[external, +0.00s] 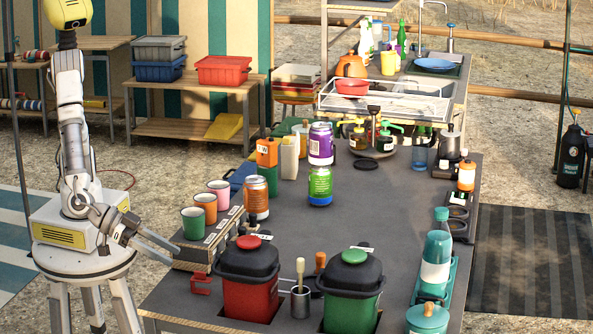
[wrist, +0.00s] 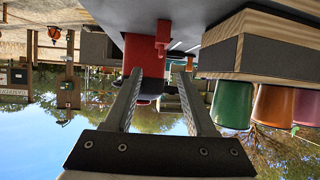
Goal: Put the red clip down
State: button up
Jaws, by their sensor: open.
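The red clip (external: 200,283) rests on the near left edge of the grey tabletop, left of the red canister (external: 250,297). In the wrist view, which is upside down, the clip (wrist: 163,32) appears beyond the fingertips, in front of the red canister (wrist: 140,55). My gripper (external: 172,246) is at the table's left edge beside the cup stand, a little above and left of the clip. In the wrist view my gripper (wrist: 162,75) has its two fingers apart, with nothing held between them. The clip looks apart from the fingers.
A wooden stand (external: 190,258) with several cups is close to my gripper; it also shows in the wrist view (wrist: 265,45). A green canister (external: 350,300) and a small pot with a brush (external: 300,300) stand right of the red canister. The table's middle (external: 370,225) is clear.

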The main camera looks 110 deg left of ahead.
jog(key=v, duration=0.3)
jog(key=shift+w, duration=0.1)
dwell(0.4)
jog(key=w+a+r+n+h, duration=0.2)
jog(key=w+a+r, duration=0.15)
jog(key=r, duration=0.25)
jog(key=w+a+r+n+h, duration=0.1)
jog(key=w+a+r+h, duration=0.15)
jog(key=w+r, duration=0.3)
jog(key=s+a+r+g+h, duration=0.1)
jog(key=s+a+r, duration=0.1)
jog(key=a+r, duration=0.55)
jog(key=s+a+f+m+g+y, duration=0.2)
jog(key=s+a+f+g, duration=0.15)
jog(key=s+a, duration=0.65)
jog(key=s+a+f+m+g+y, duration=0.2)
jog(key=s+a+f+g, duration=0.3)
jog(key=s, duration=0.8)
notch_tip(320, 180, up, 13)
jog(key=t+p, duration=0.2)
jog(key=p, duration=1.1)
jog(key=shift+a+r, duration=0.2)
jog(key=shift+a, duration=0.25)
